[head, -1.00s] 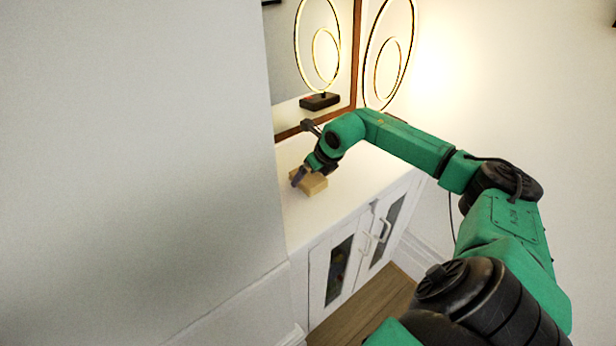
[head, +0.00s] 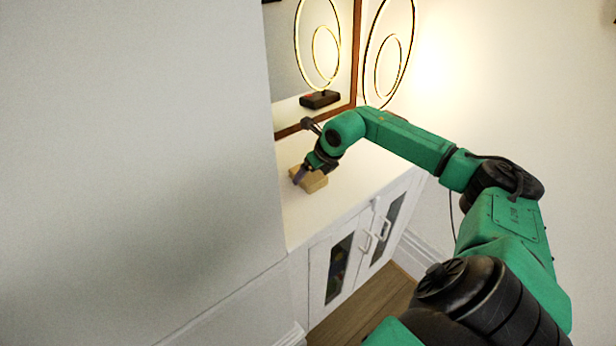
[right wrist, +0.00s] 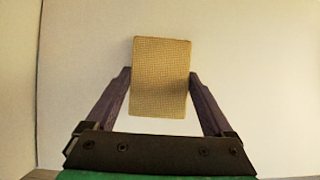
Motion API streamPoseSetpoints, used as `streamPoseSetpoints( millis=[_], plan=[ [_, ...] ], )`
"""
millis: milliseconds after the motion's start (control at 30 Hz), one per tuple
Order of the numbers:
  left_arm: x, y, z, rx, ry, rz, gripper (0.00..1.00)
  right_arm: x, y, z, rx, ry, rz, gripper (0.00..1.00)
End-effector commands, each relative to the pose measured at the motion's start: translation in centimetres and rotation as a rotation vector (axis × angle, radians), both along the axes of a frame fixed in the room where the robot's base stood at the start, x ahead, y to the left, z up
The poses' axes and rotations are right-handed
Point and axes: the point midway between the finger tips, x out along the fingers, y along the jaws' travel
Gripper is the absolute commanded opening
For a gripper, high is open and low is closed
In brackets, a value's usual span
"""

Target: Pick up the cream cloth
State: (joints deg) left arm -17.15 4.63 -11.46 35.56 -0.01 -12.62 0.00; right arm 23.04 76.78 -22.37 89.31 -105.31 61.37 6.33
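The cream cloth (head: 314,182) is a small tan folded block with a woven texture, lying on top of the white cabinet. My right gripper (head: 301,174) is down at the cloth. In the right wrist view the cloth (right wrist: 161,80) lies between the two purple fingers of my right gripper (right wrist: 160,75). The fingers are spread, one on each side, close to the cloth's side edges. A narrow gap seems to show at the lower part of each side; contact at the tips is unclear. My left gripper is not in view.
The white cabinet (head: 345,205) has glass doors with white handles. A framed mirror (head: 345,95) stands at its back, with a lit ring lamp (head: 388,60) beside it. A large pale wall (head: 140,170) rises close on the left. The cabinet top in front is clear.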

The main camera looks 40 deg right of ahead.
Motion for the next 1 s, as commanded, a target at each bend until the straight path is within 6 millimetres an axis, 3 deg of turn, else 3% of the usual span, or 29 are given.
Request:
streamPoseSetpoints(
  millis=[267, 400, 467, 567, 800, 1000],
  plan=[
    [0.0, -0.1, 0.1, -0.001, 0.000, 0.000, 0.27, 0.0, 0.0, 0.1, 0.000, -0.001, 0.000, 0.29],
    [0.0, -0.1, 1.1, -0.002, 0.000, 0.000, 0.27, 0.0, 0.0, 1.0, 0.000, -0.001, 0.000, 0.29],
    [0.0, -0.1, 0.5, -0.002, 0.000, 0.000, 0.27, 0.1, 0.0, 1.6, -0.001, -0.005, 0.000, 0.29],
    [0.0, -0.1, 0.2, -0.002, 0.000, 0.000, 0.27, 0.1, -0.1, 3.9, -0.002, -0.007, -0.001, 0.29],
    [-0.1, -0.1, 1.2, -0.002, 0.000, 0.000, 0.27, 0.2, 0.1, 13.9, 0.004, -0.012, 0.001, 0.29],
    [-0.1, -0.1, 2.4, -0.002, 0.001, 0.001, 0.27, 0.1, 0.0, 19.3, 0.002, -0.006, 0.000, 0.29]
  ],
)
